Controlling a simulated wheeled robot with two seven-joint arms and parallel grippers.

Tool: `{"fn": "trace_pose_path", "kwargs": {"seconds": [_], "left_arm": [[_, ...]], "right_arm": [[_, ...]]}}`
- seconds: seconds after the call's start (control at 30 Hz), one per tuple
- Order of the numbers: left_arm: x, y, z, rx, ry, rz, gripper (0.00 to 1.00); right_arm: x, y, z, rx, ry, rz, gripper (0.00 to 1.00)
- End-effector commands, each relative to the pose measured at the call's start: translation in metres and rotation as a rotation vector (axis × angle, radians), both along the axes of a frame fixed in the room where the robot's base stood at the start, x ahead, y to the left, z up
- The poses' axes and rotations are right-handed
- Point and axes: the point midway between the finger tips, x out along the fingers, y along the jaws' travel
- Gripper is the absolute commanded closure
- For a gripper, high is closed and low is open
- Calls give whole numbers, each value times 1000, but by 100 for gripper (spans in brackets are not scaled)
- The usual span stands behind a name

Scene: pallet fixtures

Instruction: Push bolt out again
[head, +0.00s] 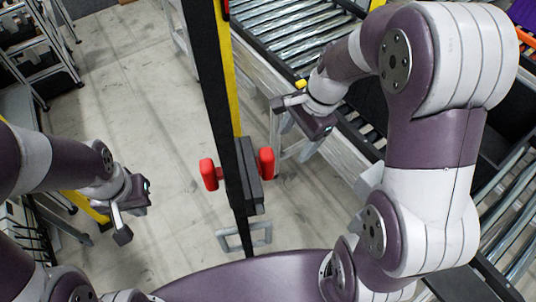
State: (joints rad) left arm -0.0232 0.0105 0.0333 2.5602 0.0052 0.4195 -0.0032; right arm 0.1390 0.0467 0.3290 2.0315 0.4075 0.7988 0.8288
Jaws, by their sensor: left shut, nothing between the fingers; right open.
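A tall black and yellow post (222,95) stands in the middle of the head view. A red block (208,174) sticks out on its left side and another red block (266,162) on its right; they look like the two ends of the bolt, and the post hides what lies between them. My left gripper (122,236) is shut and empty, to the left of the post and lower than the left red block. My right gripper (282,114) is open and empty, above and to the right of the right red block. Neither gripper touches the red blocks.
A roller conveyor (290,32) with a grey frame runs behind my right arm. A grey metal bracket (245,240) is at the foot of the post. Shelving (35,50) stands at the upper left. Bare concrete floor (130,80) lies left of the post.

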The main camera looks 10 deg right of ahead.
Motion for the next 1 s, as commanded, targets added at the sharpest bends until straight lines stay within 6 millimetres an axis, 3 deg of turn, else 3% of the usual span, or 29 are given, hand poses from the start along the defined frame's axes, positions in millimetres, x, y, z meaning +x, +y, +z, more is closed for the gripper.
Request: {"fn": "trace_pose_path", "kwargs": {"seconds": [0.1, 0.27, 0.7, 0.83, 1.0], "left_arm": [[0, 0, 5, 0, 0, 0, 100], [0, 0, 7, 0, 0, 0, 100], [0, 0, 15, 0, 0, 0, 100], [0, 0, 15, 0, 0, 0, 100], [0, 0, 14, 0, 0, 0, 100]], "right_arm": [[9, 7, 12, 67, 69, -190, 27], [15, 15, 13, 112, 125, -314, 27], [15, 53, -81, 108, 126, -314, 27], [15, 59, -95, 109, 123, -313, 27], [16, 61, -99, 109, 121, -313, 27]]}}
